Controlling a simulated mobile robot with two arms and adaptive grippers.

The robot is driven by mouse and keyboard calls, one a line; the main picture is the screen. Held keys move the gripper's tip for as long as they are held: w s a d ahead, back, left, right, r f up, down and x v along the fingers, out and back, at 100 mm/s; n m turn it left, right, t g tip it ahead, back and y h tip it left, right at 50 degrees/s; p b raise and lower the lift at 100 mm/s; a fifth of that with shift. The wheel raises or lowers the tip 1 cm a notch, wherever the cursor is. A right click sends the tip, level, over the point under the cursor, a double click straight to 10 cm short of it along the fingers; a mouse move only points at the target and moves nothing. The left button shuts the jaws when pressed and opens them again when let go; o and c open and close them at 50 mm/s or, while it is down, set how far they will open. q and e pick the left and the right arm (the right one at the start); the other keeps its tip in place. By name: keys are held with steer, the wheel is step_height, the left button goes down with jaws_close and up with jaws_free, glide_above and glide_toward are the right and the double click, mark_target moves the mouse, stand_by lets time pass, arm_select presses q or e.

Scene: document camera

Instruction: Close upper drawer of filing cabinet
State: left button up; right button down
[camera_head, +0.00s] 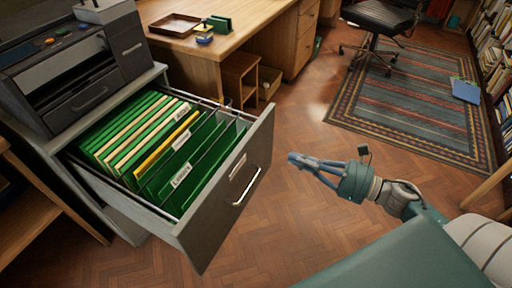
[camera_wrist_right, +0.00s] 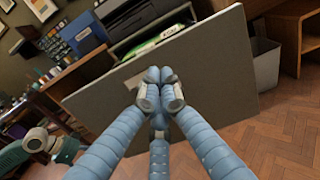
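The upper drawer (camera_head: 222,202) of the grey filing cabinet (camera_head: 92,190) is pulled far out in the head view. It holds green, cream and yellow hanging folders, and its front has a silver handle (camera_head: 247,187). My right gripper (camera_head: 291,158) is to the right of the drawer front, with its blue fingers pointing at it. In the right wrist view, the fingertips (camera_wrist_right: 160,76) are together and empty in front of the grey drawer front (camera_wrist_right: 217,65). Contact with it cannot be told. My left gripper is not in the head view; a teal and blue part at the wrist view's lower left may be it.
A black printer (camera_head: 80,70) stands on the cabinet. A wooden desk (camera_head: 235,30) with a tray (camera_head: 174,25) is behind. A wooden shelf (camera_head: 25,205) is at the left. Bare floor (camera_head: 290,120) lies right of the drawer, with a rug (camera_head: 410,110) beyond.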

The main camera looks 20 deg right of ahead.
mark_target(250, 141)
steer(key=x, duration=1.1)
steer(key=shift+w+a, duration=0.1)
steer(key=shift+w, duration=0.1)
steer(key=shift+w+a, duration=0.1)
